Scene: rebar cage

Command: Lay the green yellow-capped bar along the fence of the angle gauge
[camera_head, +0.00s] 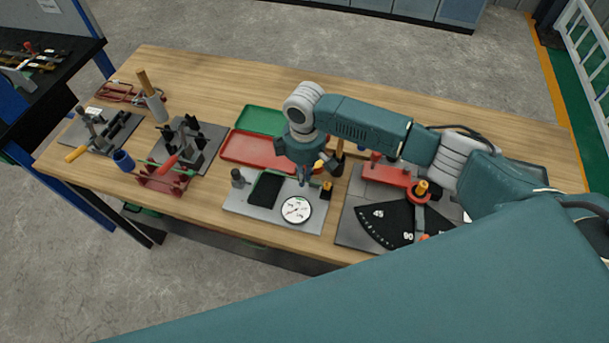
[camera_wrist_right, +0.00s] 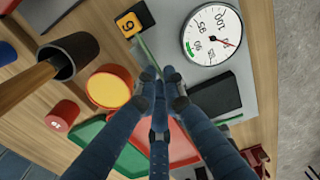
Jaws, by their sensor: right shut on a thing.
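My right gripper (camera_head: 304,184) points down over the dial plate, left of the angle gauge. In the wrist view its fingers (camera_wrist_right: 161,82) are shut together, and a thin green bar (camera_wrist_right: 146,53) shows at their tips. Its yellow cap cannot be made out, and the fingers hide part of it. The angle gauge stands on a grey plate at the right, with a black fan-shaped scale (camera_head: 386,226), an orange knob (camera_head: 421,188) and a red block (camera_head: 387,174) behind. Which part is its fence is not clear. My left gripper is not in view.
The dial gauge (camera_head: 296,210) and black pad (camera_head: 265,189) lie under my right gripper. Red (camera_head: 255,150) and green (camera_head: 261,120) trays are behind. A red rack (camera_head: 163,180) and clamp fixtures (camera_head: 188,145) stand left. My right arm covers the table's right side.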

